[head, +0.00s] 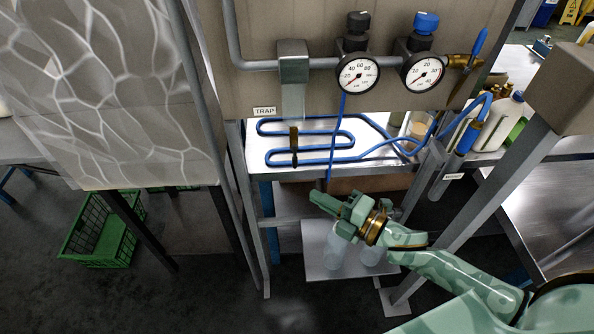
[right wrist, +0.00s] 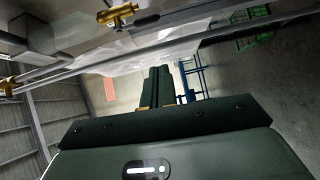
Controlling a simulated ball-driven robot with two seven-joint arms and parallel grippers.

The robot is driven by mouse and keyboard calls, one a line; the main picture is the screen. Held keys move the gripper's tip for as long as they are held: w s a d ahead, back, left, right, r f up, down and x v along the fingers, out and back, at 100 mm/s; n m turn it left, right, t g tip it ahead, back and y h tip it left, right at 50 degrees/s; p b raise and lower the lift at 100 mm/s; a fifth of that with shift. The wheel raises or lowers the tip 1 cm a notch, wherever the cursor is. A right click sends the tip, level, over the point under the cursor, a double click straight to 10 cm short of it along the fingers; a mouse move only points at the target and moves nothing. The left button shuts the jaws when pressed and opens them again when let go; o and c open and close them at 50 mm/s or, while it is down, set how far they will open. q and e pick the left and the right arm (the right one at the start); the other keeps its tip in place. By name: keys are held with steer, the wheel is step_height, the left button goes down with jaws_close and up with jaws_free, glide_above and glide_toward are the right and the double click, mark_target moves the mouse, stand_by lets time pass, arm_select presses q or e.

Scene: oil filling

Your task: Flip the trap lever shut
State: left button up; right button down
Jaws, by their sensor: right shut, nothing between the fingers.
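The trap is a grey housing (head: 292,62) with a clear bowl, on the pipe above the TRAP label (head: 265,111). A small brownish fitting (head: 294,138) with a dark lower end hangs below the bowl, in front of the blue hose coil; I cannot make out its lever's position. My right gripper (head: 322,199) is shut and empty, below and slightly right of this fitting, clear of it. Its closed fingers (right wrist: 160,78) also show in the right wrist view. A brass valve (right wrist: 118,15) is at the top of that view; I cannot tell which valve it is. My left gripper is out of view.
Two gauges (head: 357,75) with knobs and a blue-handled brass valve (head: 463,61) sit right of the trap. A blue hose (head: 310,159) lies on the metal shelf below. Slanted grey posts (head: 480,205) flank the bay. A green crate (head: 98,240) stands left.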

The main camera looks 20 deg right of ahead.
mark_target(295, 157)
steer(key=shift+s+r+n+y, duration=0.1)
steer(key=shift+n+y, duration=0.4)
steer(key=shift+a, duration=0.1)
steer(key=x, duration=1)
steer(key=shift+w+d+b, duration=0.15)
steer(key=shift+w+d, duration=0.05)
steer(key=shift+d, duration=0.45)
steer(key=shift+w+d+b, duration=0.1)
steer(key=shift+w+d, duration=0.1)
steer(key=shift+d, duration=0.45)
steer(key=shift+w+d+b, duration=0.15)
steer(key=shift+w+d, duration=0.1)
steer(key=shift+d, duration=0.35)
